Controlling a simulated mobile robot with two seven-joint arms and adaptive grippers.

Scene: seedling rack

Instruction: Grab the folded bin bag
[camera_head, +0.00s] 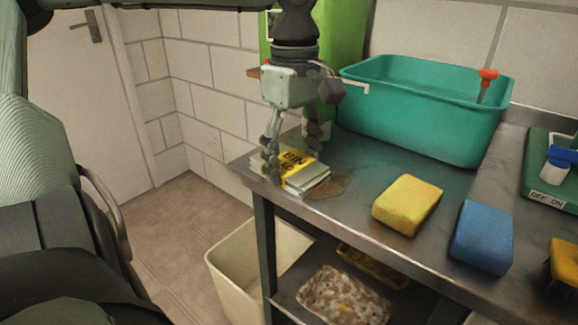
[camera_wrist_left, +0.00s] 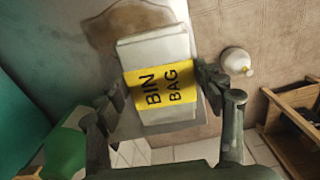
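The folded bin bag (camera_head: 306,177) is a flat pale stack with a yellow band reading "BIN BAG". It lies at the near left corner of the metal bench (camera_head: 350,206). My left gripper (camera_head: 292,168) points down over it, with one finger on each side. In the left wrist view the bag (camera_wrist_left: 160,112) sits between the spread fingers of my left gripper (camera_wrist_left: 160,88). The fingertips are close to the band's two ends; whether they touch it is unclear. My right gripper is out of view.
A teal tub (camera_head: 420,105) and a green container (camera_head: 345,35) stand behind the bag. A yellow sponge (camera_head: 407,204) and a blue sponge (camera_head: 482,237) lie to the right. A cream bin (camera_head: 232,268) stands below the bench's left edge.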

